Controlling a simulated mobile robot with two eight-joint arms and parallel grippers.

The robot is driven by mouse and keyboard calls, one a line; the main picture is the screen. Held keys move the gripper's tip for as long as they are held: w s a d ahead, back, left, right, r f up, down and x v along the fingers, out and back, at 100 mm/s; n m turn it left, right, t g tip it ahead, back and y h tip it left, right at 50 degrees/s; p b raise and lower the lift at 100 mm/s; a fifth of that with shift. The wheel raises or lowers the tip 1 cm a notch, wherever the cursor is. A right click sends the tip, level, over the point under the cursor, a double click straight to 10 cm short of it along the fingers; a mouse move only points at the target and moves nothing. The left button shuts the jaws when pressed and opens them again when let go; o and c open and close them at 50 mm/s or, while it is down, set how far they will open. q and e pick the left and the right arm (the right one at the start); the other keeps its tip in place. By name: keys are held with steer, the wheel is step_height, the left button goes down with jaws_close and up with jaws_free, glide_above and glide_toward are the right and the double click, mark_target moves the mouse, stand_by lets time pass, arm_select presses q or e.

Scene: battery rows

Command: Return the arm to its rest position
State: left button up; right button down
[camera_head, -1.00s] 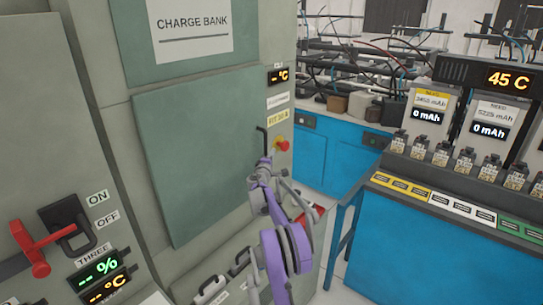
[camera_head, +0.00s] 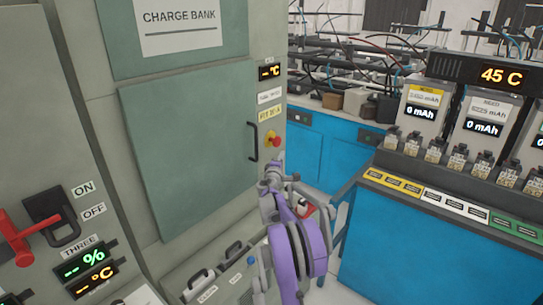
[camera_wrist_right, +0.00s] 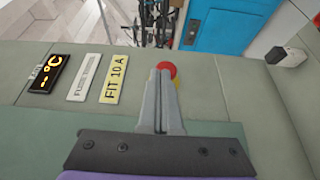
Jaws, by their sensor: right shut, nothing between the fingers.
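My right arm, purple and grey, rises from the bottom of the head view. Its gripper (camera_head: 272,168) is in front of the cabinet's right edge, below and right of the black door handle (camera_head: 253,142). In the right wrist view the two grey fingers (camera_wrist_right: 160,75) are together with nothing between them. They partly cover a red button (camera_wrist_right: 169,68) on a yellow base; whether they touch it I cannot tell. My left gripper is not in view.
The charge bank's teal door (camera_head: 190,150) looks closed. A red lever switch (camera_head: 18,238) juts out at the left. Blue benches (camera_head: 430,240) with chargers and battery packs stand at the right. Black handles (camera_head: 200,280) sit low in front. A grey-white floor gap lies between cabinet and bench.

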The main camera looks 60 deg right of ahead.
steer(key=s, duration=0.4)
steer(key=shift+s+a, duration=0.15)
steer(key=shift+a, duration=0.05)
steer(key=a+m+y, duration=0.4)
steer(key=a+y, duration=0.1)
steer(key=a, duration=2.3)
steer(key=s+a+f+y, duration=0.4)
steer(key=s+a, duration=0.2)
steer(key=a, duration=0.6)
steer(key=s+a+f+y, duration=0.3)
steer(key=s+a, duration=0.3)
steer(key=a, duration=0.6)
steer(key=s+a+f+g+y, duration=0.1)
steer(key=s+a+f+y, duration=0.3)
steer(key=a, duration=0.8)
step_height(320, 180, down, 2)
steer(key=shift+s+f+y, duration=0.1)
steer(key=shift+s+y, duration=0.2)
steer(key=shift+s, duration=0.9)
